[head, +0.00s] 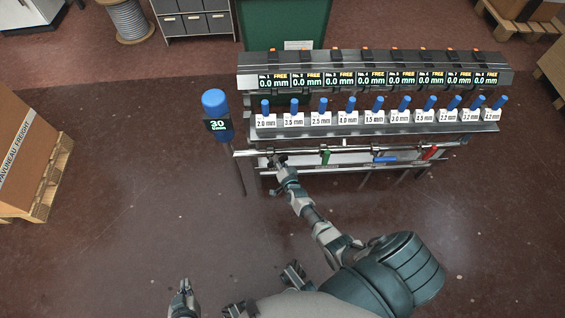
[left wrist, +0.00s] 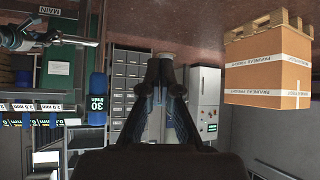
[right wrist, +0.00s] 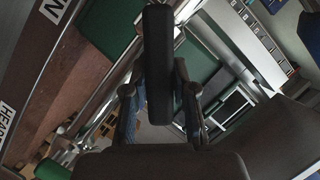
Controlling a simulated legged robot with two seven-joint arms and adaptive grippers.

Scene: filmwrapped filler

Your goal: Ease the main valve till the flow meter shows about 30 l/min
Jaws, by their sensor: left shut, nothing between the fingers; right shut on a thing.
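The flow meter (head: 216,118) is a blue-topped post left of the bench, and its display reads 30 l/min. It also shows in the left wrist view (left wrist: 97,100), reading 30. My right gripper (head: 277,163) is at the left end of the bench's front pipe. In the right wrist view its fingers are shut on a dark bar-like handle (right wrist: 158,65), which I take to be the main valve's lever. In the head view the gripper largely hides this handle. My left gripper (head: 183,290) is shut and empty, low over the floor, well away from the bench.
The pipe also carries a green lever (head: 325,157), a blue lever (head: 385,159) and a red lever (head: 430,152). Behind it stand several blue-handled stations (head: 350,104) under displays (head: 370,80) reading 0.0 mm. A carton (head: 25,125) sits on a pallet at left. Floor between is clear.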

